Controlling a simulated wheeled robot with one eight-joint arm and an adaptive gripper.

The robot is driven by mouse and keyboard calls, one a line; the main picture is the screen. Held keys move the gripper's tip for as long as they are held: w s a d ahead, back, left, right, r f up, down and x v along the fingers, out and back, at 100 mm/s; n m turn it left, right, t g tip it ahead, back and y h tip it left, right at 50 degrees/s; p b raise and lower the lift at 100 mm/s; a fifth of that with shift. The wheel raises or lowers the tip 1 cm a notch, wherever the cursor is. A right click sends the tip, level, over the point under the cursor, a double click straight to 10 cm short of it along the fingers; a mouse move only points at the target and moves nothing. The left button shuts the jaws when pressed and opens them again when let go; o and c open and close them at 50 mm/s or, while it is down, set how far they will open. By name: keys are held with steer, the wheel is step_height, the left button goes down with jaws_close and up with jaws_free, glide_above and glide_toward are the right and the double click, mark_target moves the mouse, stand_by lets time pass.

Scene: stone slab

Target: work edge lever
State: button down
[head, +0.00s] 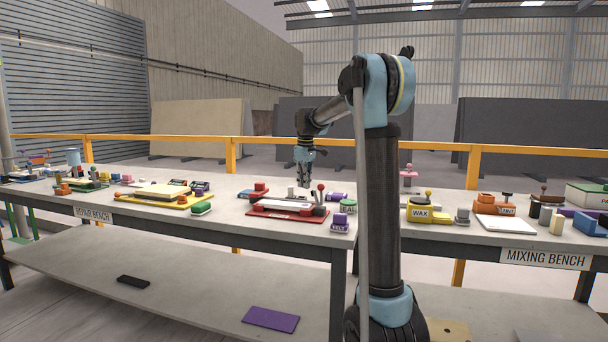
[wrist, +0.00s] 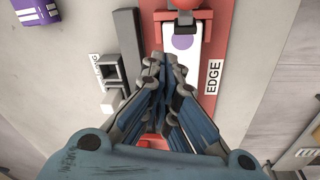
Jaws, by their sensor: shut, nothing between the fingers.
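The edge tool is a red base (head: 262,212) with a pale strip on top, on the front part of the repair bench. A lever with a red ball knob (head: 320,188) stands at its right end. In the wrist view the tool shows as a red frame (wrist: 222,32) around a white plate (wrist: 181,62) with a purple dot, next to an EDGE label (wrist: 213,77). A red rounded part shows at the top edge, cut off. My gripper (head: 304,187) is shut and empty above the tool. Its fingertips (wrist: 165,62) hide part of the plate and frame.
A purple block (head: 341,222) and a green piece (head: 349,207) stand right of the tool. A yellow tray (head: 165,197) lies to its left. A dark bar (wrist: 129,48) and a grey square bracket (wrist: 109,69) lie beside it in the wrist view.

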mark_target(321, 195)
steer(key=shift+s+d+r, duration=0.2)
steer(key=shift+s+d, duration=0.45)
steer(key=shift+d, duration=0.15)
steer(key=shift+s+d+r, duration=0.15)
steer(key=shift+s+d, duration=0.45)
steer(key=shift+d, duration=0.15)
steer(key=shift+a, duration=0.1)
